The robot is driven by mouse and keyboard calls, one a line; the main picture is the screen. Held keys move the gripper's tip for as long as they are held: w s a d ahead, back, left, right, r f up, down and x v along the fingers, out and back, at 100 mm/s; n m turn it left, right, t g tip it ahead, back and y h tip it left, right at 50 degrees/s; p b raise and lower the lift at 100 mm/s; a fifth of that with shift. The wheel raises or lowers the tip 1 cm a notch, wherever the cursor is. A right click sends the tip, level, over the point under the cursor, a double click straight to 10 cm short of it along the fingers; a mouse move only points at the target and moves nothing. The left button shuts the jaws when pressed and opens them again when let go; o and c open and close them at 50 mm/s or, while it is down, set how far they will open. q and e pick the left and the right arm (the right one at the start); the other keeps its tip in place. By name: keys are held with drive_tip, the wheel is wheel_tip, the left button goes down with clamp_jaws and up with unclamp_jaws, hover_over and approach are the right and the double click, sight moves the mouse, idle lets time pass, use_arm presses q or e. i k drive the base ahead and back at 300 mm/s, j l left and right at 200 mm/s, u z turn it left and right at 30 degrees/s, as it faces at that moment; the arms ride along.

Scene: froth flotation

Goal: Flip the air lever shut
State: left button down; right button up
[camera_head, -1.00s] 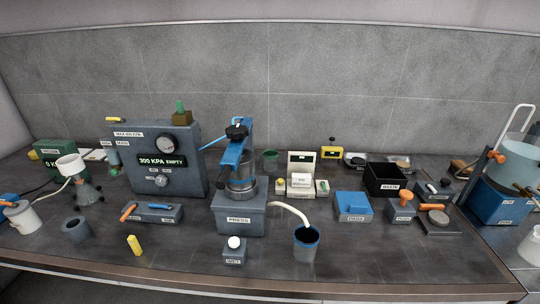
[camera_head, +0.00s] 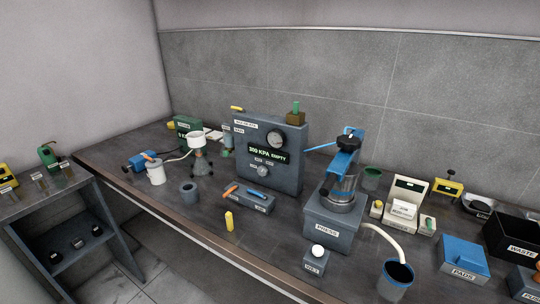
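Neither of my grippers shows in the head view. The grey pressure panel (camera_head: 285,178) stands upright on the bench, with a round gauge (camera_head: 273,141), a display (camera_head: 270,153) ending in "KPA EMPTY" and a small round knob (camera_head: 263,171). A short yellow lever-like bar (camera_head: 237,108) lies about level at the panel's top left corner. I cannot tell for sure whether it is the air lever, as its label is too small to read. A blue handle on the press (camera_head: 320,147) points left toward the panel.
A flask with white funnel (camera_head: 196,141) stands left. The press base (camera_head: 338,224) stands right.

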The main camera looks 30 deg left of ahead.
sight(264, 197)
drive_tip(key=i+j+u, duration=0.15)
drive_tip(key=u, duration=0.2)
drive_tip(key=i+j+u, duration=0.15)
drive_tip(key=u, duration=0.2)
drive_tip(key=i+j+u, duration=0.15)
drive_tip(key=u, duration=0.2)
drive_tip(key=k+z, duration=0.15)
drive_tip(key=z, duration=0.15)
drive_tip(key=i+l, duration=0.2)
drive_tip(key=i, duration=0.25)
